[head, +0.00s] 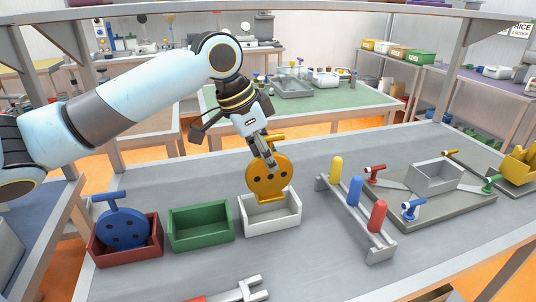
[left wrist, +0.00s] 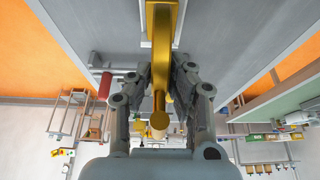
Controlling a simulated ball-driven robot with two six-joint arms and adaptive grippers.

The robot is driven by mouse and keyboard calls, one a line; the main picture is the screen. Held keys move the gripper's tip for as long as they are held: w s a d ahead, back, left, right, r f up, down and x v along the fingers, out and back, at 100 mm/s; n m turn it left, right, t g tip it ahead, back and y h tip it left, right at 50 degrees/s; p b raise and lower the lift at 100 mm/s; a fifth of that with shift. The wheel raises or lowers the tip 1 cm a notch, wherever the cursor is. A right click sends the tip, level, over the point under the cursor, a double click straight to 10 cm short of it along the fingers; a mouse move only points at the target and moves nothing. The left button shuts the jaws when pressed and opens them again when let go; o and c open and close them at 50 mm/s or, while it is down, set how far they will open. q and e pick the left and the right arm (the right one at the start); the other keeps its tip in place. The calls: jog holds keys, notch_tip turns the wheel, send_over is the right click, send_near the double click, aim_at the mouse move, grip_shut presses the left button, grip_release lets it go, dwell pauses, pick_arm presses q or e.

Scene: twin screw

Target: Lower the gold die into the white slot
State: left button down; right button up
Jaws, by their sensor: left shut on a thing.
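The gold die (head: 268,180) is a round disc with dark holes and a bar handle at its top. My left gripper (head: 270,160) is shut on it. In the head view the die stands upright over the white slot (head: 270,225), a small white open box, with its lower edge at or just above the rim. I cannot tell whether it touches. In the left wrist view the gold die (left wrist: 164,25) shows edge-on, between the fingers of the left gripper (left wrist: 160,80). My right gripper is not in view.
A green empty box (head: 201,226) is left of the white one. Left of that, a red box (head: 125,245) holds a blue die (head: 122,227). A rack with yellow, blue and red handles (head: 355,192) stands at right. A wrench (head: 235,293) lies at the front edge.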

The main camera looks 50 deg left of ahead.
aim_at(271, 192)
pick_arm(q)
jog(key=shift+f+b, duration=1.05)
jog(key=shift+f, duration=1.75)
jog(key=shift+f, duration=0.1)
jog(key=shift+f, duration=0.45)
jog(key=c, duration=1.2)
grip_release()
jog(key=shift+f, duration=0.1)
